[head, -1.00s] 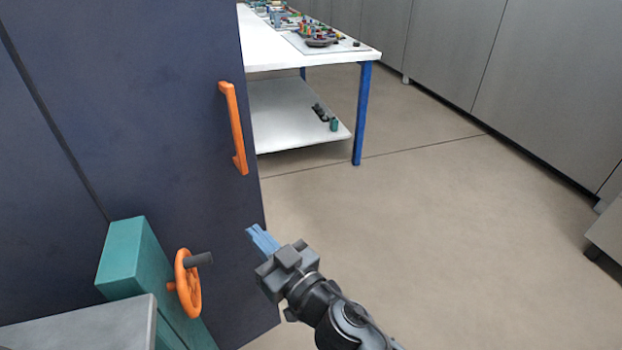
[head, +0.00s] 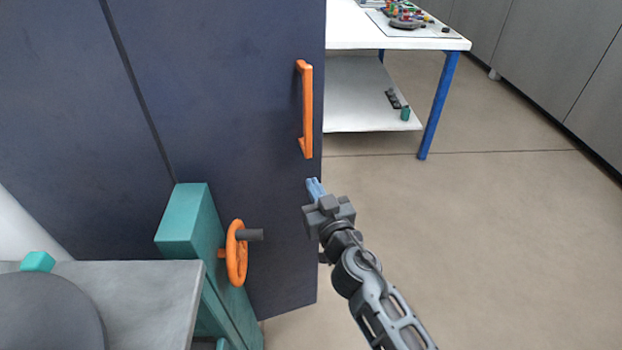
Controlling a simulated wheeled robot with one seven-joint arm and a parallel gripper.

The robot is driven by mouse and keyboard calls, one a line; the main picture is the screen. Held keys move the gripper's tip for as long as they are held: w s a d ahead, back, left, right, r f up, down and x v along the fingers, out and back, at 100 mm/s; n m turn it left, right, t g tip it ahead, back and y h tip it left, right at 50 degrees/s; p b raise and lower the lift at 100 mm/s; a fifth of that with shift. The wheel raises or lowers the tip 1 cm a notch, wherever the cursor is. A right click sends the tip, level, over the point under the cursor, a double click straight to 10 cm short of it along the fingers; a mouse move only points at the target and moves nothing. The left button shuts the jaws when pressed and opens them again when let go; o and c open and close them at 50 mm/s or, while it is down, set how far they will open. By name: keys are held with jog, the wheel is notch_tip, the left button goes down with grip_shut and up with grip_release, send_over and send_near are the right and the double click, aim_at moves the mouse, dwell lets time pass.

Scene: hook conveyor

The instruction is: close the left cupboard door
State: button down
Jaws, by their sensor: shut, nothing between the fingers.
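The dark blue cupboard door (head: 240,120) stands upright in the middle left of the head view, with its free edge on the right. An orange bar handle (head: 307,110) is fixed near that edge. My gripper (head: 315,188) is shut with nothing in it. Its blue fingertips appear at the door's right edge, below the handle. I cannot tell whether they touch the door. A dark seam parts this door from another dark blue panel (head: 60,120) on its left.
A teal post (head: 190,225) with an orange handwheel (head: 237,254) stands before the door's lower part. A grey surface (head: 150,290) is at the lower left. A white table (head: 350,30) with blue legs stands behind the door. Open floor (head: 510,250) lies to the right.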

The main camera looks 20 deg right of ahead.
jog(key=shift+w, duration=1.35)
